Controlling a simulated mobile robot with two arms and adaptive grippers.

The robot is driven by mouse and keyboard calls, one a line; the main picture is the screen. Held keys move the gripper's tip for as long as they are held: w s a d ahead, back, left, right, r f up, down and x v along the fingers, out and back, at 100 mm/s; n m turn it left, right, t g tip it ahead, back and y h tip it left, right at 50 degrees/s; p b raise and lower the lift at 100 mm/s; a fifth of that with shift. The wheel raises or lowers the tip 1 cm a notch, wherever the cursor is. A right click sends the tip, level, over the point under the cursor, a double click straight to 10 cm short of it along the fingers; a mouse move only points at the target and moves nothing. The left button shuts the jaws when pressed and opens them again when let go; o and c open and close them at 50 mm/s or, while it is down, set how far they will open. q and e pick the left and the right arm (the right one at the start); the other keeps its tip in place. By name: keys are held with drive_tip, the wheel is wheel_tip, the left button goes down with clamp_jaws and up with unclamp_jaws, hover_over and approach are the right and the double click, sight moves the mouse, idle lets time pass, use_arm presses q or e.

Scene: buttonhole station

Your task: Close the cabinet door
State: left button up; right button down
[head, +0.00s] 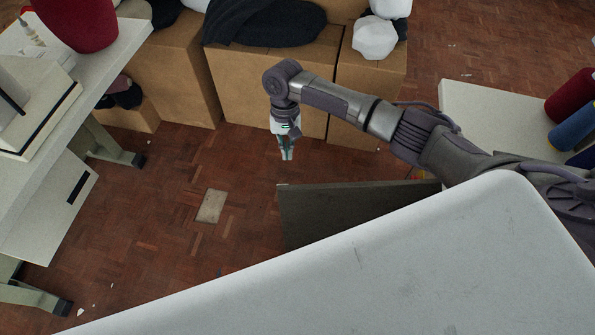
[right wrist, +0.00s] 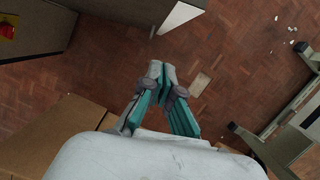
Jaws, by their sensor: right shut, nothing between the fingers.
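The cabinet door (head: 350,212) is a dark grey flat panel, standing open and sticking out to the left in the lower middle of the head view. A large pale surface in front hides its lower part and the cabinet body. My right gripper (head: 287,157) points down just beyond the door's free left end, apart from it in the picture. The gripper also shows in the right wrist view (right wrist: 160,68), its fingertips together with nothing between them. Dark panels cross the top left of that view; which is the door is hard to tell. My left gripper is out of view.
A pale rounded surface (head: 380,265) fills the front right. Cardboard boxes (head: 270,85) stand behind the gripper. A white table (head: 115,50) is at left, and another pale table (head: 490,115) with colored rolls is at right. The brick-patterned floor (head: 170,230) left of the door is mostly clear.

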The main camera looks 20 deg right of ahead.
sight(289, 188)
drive_tip(key=s+f, duration=0.2)
drive_tip(key=f, duration=0.1)
drive_tip(key=s+a+f, duration=0.1)
drive_tip(key=s+f, duration=0.1)
drive_tip(key=f, duration=0.1)
drive_tip(key=s+a+f+p, duration=0.1)
drive_tip(key=f, duration=0.2)
drive_tip(key=shift+s+f, duration=0.25)
drive_tip(key=shift+s, duration=0.15)
